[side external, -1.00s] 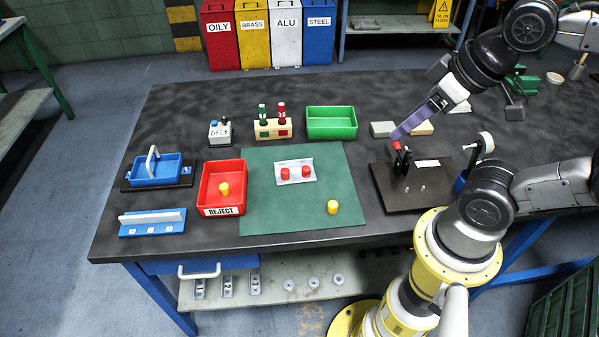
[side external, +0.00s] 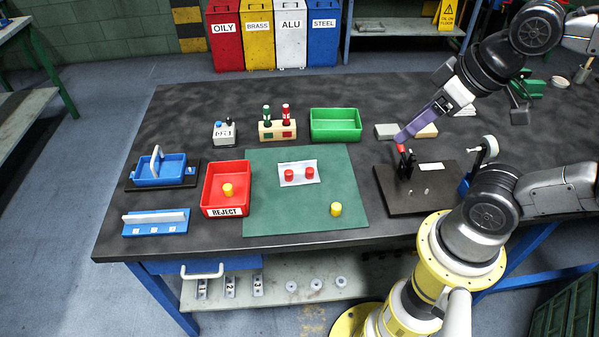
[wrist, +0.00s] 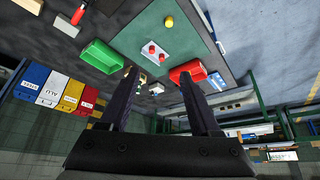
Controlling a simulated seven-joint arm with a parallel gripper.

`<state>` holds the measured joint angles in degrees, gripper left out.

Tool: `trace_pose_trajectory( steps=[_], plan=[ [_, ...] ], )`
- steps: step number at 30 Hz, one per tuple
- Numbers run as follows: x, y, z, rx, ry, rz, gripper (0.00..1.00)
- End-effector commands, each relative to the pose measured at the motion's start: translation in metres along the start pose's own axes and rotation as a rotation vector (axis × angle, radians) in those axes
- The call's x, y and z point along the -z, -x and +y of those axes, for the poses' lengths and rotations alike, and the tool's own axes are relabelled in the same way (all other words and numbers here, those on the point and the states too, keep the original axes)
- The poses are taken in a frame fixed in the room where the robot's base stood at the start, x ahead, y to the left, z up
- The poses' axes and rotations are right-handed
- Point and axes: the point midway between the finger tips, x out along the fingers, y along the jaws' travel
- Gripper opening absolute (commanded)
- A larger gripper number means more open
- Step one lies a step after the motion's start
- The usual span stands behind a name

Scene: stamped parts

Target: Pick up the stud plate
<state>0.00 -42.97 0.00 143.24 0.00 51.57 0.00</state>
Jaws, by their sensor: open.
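The stud plate (side external: 299,170) is a small white plate with two red round studs, lying on the green mat (side external: 260,205). In the wrist view the stud plate (wrist: 149,56) shows beyond and between my fingers. My gripper (side external: 402,137) is in the air above the right side of the bench, up and to the right of the plate in the side view, well apart from it. Its purple fingers are spread, with nothing between them. The wrist view also shows my gripper (wrist: 157,76) open.
A yellow cylinder (side external: 336,209) stands on the mat's front right. A red REJECT tray (side external: 212,185) holding another yellow cylinder is left of the mat. A green tray (side external: 335,125) is behind it. A dark fixture board (side external: 389,193) with upright black parts is at right.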

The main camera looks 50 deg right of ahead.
Motion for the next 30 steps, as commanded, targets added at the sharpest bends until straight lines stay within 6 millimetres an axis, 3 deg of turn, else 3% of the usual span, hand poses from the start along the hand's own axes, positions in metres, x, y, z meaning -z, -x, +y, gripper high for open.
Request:
trace_pose_trajectory(
  steps=[1,5,14,18,24,30],
  plan=[
    [0.0,0.0,0.0,0.0,0.0,0.0,0.62],
    [0.0,0.0,0.0,0.0,0.0,0.0,0.41],
    [0.0,0.0,0.0,0.0,0.011,0.0,0.41],
    [0.002,0.002,0.0,0.0,0.094,0.005,0.41],
    [0.05,0.015,0.001,-0.007,0.327,0.035,0.41],
    [0.105,-0.001,0.003,0.0,0.523,-0.022,0.41]
  ],
)
